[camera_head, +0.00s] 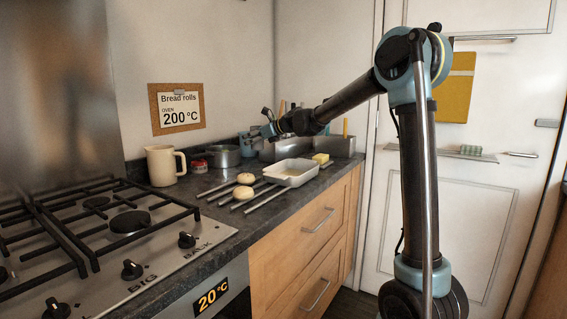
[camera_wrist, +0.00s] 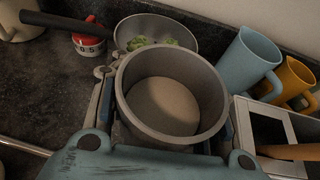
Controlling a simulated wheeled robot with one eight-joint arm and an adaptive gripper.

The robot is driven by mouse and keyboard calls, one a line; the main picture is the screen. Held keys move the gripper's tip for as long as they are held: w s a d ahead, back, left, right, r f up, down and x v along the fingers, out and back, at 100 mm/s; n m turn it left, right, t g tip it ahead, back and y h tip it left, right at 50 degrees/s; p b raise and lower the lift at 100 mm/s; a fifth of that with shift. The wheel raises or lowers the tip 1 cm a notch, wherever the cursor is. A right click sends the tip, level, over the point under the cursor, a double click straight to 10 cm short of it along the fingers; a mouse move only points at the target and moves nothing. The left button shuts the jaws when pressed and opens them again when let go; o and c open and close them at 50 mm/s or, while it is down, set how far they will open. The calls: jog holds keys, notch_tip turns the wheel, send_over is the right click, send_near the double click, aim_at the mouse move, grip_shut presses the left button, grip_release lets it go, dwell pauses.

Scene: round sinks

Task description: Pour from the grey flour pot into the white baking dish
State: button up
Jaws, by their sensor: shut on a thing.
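The grey flour pot (camera_wrist: 214,112) is upright between my gripper's fingers in the wrist view, with a pale beige content (camera_wrist: 163,105) low inside it. My gripper (camera_wrist: 168,98) is shut on the pot, one finger on each side. In the head view my gripper (camera_head: 264,132) is over the back of the counter, behind and left of the white baking dish; the pot cannot be made out clearly there. The white baking dish (camera_head: 290,181) stands on the counter near its front edge. It is not seen in the wrist view.
A saucepan (camera_head: 224,156) with green pieces inside, a red timer (camera_wrist: 88,42), a blue jug (camera_wrist: 247,62) and an orange mug (camera_wrist: 291,82) stand near the pot. Metal rods with two rolls (camera_head: 244,193) lie left of the dish. A cream jug (camera_head: 163,166) stands near the hob.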

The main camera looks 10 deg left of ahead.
jog(key=s+d+f+n+g, duration=0.1)
jog(key=s+d+n+g, duration=0.1)
jog(key=s+n+g, duration=0.1)
jog(key=s+d+f+n+g, duration=0.1)
jog(key=s+d+n+g, duration=0.1)
jog(key=s, duration=0.4)
jog(key=s+d+f+n+g+h, duration=0.1)
jog(key=s+d+n+g, duration=0.2)
jog(key=s+n+g, duration=0.1)
jog(key=shift+s+f+g, duration=0.1)
jog(key=shift+s+g, duration=0.4)
jog(key=shift+g, duration=0.4)
jog(key=shift+s+d+n+g+h, duration=0.5)
jog(key=shift+s+d+n+g, duration=0.3)
jog(key=shift+s+d+n, duration=0.3)
jog(key=shift+w+d, duration=0.35)
jog(key=shift+w, duration=0.05)
send_over(292, 172)
jog(key=s+d, duration=0.3)
jog(key=d, duration=0.2)
jog(key=shift+w+m, duration=0.25)
jog(key=shift+m, duration=0.05)
jog(key=shift+s+a+t, duration=0.1)
jog(key=shift+a+t, duration=0.1)
jog(key=shift+t, duration=0.2)
